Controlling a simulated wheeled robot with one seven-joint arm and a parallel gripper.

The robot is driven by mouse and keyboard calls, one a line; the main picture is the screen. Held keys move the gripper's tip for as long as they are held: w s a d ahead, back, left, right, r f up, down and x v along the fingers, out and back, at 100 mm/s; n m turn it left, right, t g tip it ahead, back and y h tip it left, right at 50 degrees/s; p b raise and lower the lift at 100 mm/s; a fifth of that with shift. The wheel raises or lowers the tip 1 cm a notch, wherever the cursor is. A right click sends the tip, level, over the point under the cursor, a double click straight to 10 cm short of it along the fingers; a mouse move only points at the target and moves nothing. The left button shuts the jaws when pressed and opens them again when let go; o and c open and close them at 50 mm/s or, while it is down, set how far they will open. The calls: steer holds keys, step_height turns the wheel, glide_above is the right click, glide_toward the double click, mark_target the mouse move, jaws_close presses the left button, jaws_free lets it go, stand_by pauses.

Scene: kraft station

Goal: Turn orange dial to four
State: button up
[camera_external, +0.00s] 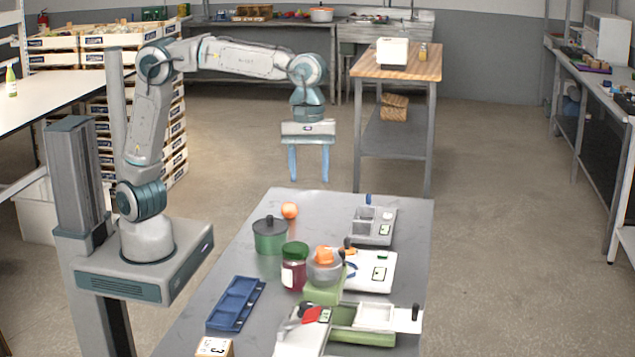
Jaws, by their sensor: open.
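My gripper (309,178) is open and empty, pointing down in the air above the far end of the grey table (255,310). Its two blue fingers are well apart. An orange piece (324,255) sits on top of a grey round body on a green base (322,294), near the table's middle. I cannot tell whether this piece is the dial. No dial numbers can be read at this size. My gripper touches none of these.
A wooden-topped table (400,68) stands behind.

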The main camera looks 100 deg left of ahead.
steer(key=w+d+r+n+p, duration=0.25)
steer(key=w+d+n, duration=0.25)
steer(key=d, duration=0.3)
steer(key=n+y, duration=0.2)
steer(key=n, duration=0.2)
glide_toward(324, 248)
step_height(324, 248, down, 9)
steer(key=shift+w+a+f+p, duration=0.1)
steer(key=shift+w+a+p, duration=0.05)
steer(key=shift+p, duration=0.2)
steer(key=c, duration=1)
